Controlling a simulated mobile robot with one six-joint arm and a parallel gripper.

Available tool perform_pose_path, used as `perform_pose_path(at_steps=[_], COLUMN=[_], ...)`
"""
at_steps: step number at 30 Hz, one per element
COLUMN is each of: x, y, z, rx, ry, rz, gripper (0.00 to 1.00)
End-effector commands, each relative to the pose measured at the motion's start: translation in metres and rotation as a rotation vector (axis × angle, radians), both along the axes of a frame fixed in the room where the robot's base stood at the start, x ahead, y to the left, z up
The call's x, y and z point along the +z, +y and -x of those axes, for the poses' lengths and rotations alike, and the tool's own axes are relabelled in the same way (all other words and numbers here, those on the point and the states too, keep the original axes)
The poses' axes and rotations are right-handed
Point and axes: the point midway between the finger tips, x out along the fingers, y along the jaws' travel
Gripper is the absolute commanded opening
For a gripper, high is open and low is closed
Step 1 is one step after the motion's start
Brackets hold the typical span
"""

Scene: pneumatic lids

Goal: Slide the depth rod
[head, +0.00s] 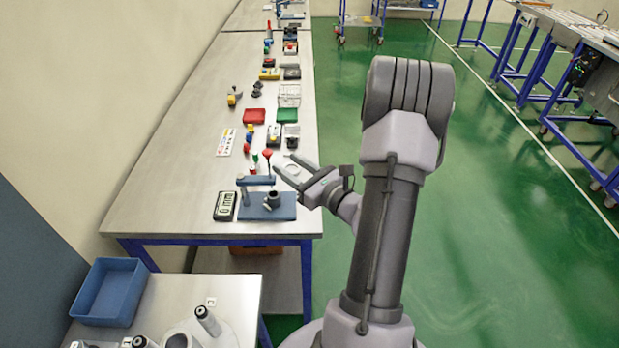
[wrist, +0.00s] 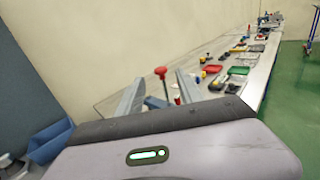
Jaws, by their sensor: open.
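A blue fixture (head: 283,210) stands at the near end of the long bench, with a post and a grey-blue crossbar (head: 256,180). A thin upright rod with a red knob (head: 267,153), which looks like the depth rod, rises above the crossbar. A grey hollow cylinder (head: 272,199) sits on the fixture's base. My gripper (head: 284,163) is open and empty, just right of the rod. In the wrist view the red knob (wrist: 161,73) shows between the two spread fingers, apart from them. The rod's lower part is hidden there.
A black display box (head: 225,206) lies left of the fixture. Small parts, with red (head: 254,116) and green (head: 287,115) trays, line the bench behind. A blue bin (head: 108,292) stands on the nearer table. The bench's left side is clear.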

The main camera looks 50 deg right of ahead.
Motion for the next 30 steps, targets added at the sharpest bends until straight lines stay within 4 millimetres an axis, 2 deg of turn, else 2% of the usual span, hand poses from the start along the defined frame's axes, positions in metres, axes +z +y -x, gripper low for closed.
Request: perform_pose_path(at_steps=[1, 3, 6, 9, 14, 25, 26, 28, 29, 30], x=[0.0, 0.0, 0.0, 0.0, 0.0, 0.0, 0.002, 0.009, 0.013, 0.019], y=[-0.001, 0.001, 0.003, 0.005, 0.006, 0.008, 0.012, 0.036, 0.055, 0.087], z=[0.017, 0.038, 0.061, 0.076, 0.083, 0.082, 0.079, 0.066, 0.057, 0.046], rx=[-0.007, -0.007, -0.005, -0.003, 0.0, 0.006, 0.022, 0.12, 0.194, 0.316], ry=[0.001, 0.0, 0.0, 0.0, -0.001, 0.0, 0.002, 0.012, 0.022, 0.04], rz=[-0.001, -0.001, -0.001, 0.0, 0.001, 0.003, 0.01, 0.048, 0.08, 0.134], gripper=[0.44, 0.44, 0.44, 0.44, 0.44, 0.44, 0.44, 0.44, 0.44, 0.44])
